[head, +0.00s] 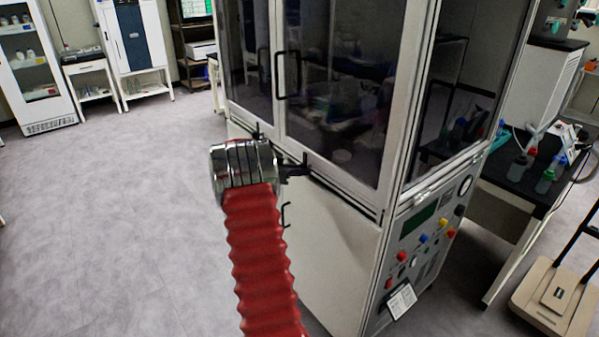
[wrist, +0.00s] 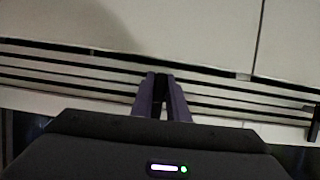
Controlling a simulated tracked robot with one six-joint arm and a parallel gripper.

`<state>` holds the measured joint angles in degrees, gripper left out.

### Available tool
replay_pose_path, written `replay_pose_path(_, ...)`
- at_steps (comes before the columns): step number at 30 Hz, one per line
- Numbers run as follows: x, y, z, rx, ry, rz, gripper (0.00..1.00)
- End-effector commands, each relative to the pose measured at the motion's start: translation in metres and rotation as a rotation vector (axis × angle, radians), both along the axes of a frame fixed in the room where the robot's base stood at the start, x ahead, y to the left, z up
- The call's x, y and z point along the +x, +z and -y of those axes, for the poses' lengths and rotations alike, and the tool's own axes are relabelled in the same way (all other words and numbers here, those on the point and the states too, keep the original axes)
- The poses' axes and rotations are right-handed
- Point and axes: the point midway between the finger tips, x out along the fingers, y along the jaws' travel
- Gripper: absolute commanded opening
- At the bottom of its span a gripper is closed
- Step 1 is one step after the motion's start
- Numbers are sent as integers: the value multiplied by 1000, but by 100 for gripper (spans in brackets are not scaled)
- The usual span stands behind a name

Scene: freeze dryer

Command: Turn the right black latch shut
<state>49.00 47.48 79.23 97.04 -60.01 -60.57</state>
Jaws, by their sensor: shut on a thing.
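The right black latch (wrist: 161,90) stands between the two purple-grey fingers of my gripper (wrist: 160,80) in the wrist view. The fingers are closed on it from both sides and hide part of it. In the head view my gripper (head: 293,171) reaches the lower edge of the glass doors, just right of my arm's silver wrist. The latch (head: 304,159) shows there as a small dark shape, and its exact angle is hard to tell. The other black latch (head: 257,132) is further left on the same edge. A dark latch-like piece (wrist: 312,122) also shows at the wrist view's right edge.
The freeze dryer's glass doors (head: 340,90) look closed, with black handles (head: 281,75). White lower panels (head: 335,260) lie below them. A control panel (head: 420,245) with coloured buttons is around the corner. A bench with bottles (head: 520,160) stands right. Floor (head: 110,220) at left is clear.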

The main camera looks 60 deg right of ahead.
Motion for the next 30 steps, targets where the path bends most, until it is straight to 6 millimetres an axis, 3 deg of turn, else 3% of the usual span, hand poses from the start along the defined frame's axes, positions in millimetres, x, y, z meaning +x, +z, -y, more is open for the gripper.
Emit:
replay_pose_path(5,4,3,2,-6,10,3,0)
replay_pose_path(6,4,3,2,-6,10,3,15)
replay_pose_path(13,2,2,1,-4,6,2,31)
replay_pose_path(23,3,3,-2,-3,4,2,31)
replay_pose_path(30,14,12,-22,-3,5,2,31)
